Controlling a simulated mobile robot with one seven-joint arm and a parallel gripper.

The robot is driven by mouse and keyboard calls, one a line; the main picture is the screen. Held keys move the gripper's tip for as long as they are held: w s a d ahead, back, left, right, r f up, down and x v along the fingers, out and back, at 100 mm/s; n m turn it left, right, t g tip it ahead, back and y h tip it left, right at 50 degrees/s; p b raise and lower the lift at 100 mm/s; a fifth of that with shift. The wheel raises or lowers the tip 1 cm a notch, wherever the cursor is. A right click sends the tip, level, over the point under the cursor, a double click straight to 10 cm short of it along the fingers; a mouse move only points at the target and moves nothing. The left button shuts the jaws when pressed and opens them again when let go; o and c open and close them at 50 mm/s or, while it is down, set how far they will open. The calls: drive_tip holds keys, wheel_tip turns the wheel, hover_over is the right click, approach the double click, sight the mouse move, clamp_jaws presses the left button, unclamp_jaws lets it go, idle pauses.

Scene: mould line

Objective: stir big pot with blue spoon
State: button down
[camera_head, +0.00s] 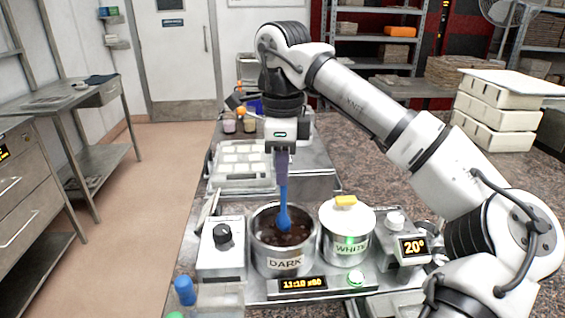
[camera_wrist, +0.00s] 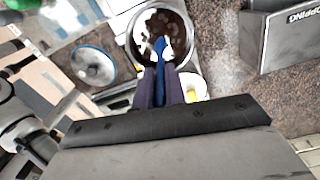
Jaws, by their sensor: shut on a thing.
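The big pot (camera_head: 266,254), labelled DARK, stands on the steel counter in the head view and holds dark brown pieces. In the wrist view the pot (camera_wrist: 133,52) shows from above, with dark chunks and some pale bare bottom or liquid. The blue spoon (camera_head: 284,195) hangs nearly upright from my gripper (camera_head: 281,160), its bowl down in the pot at the dark contents. My gripper's purple-grey fingers are shut on the spoon's handle, and the blue spoon (camera_wrist: 160,62) shows between them in the wrist view. Part of the spoon's tip is hidden by the contents.
A lidded pot labelled WHITE (camera_head: 345,247) stands right beside the big pot, with a yellow knob on top. A control box with a black dial (camera_head: 222,237) stands to the left. A display (camera_head: 413,247) reads 20°. A mould tray (camera_head: 240,166) lies behind.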

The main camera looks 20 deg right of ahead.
drive_tip(key=shift+f+b, duration=1.7)
drive_tip(key=shift+f, duration=1.3)
drive_tip(key=shift+d, duration=0.15)
